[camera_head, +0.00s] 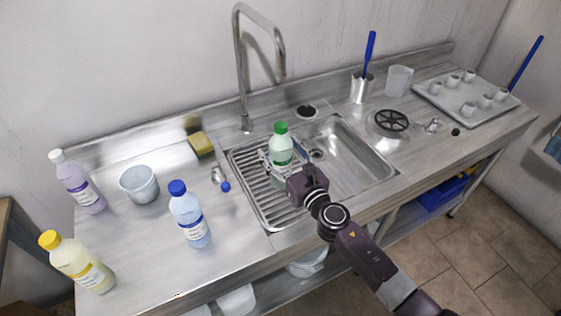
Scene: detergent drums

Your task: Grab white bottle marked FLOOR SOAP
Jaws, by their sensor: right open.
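Several bottles with labels are in view, but the lettering is too small to read, so I cannot tell which is marked FLOOR SOAP. A pale bottle with a green cap (280,145) stands upright at the sink's ribbed left part. My right gripper (283,160) is open, with its fingers on either side of this bottle; I cannot tell whether they touch it. The gripper hides the bottle's lower part. A lilac bottle with a white cap (77,183), a yellow-capped bottle (76,263) and a blue-capped bottle (189,215) stand on the left counter. My left gripper is out of view.
A grey bucket (139,185), a yellow sponge (200,143) and a small blue-ended fitting (221,179) are left of the sink. A tall faucet (240,75) rises behind it. A tray of cups (467,96) and a clear jug (398,80) are on the right.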

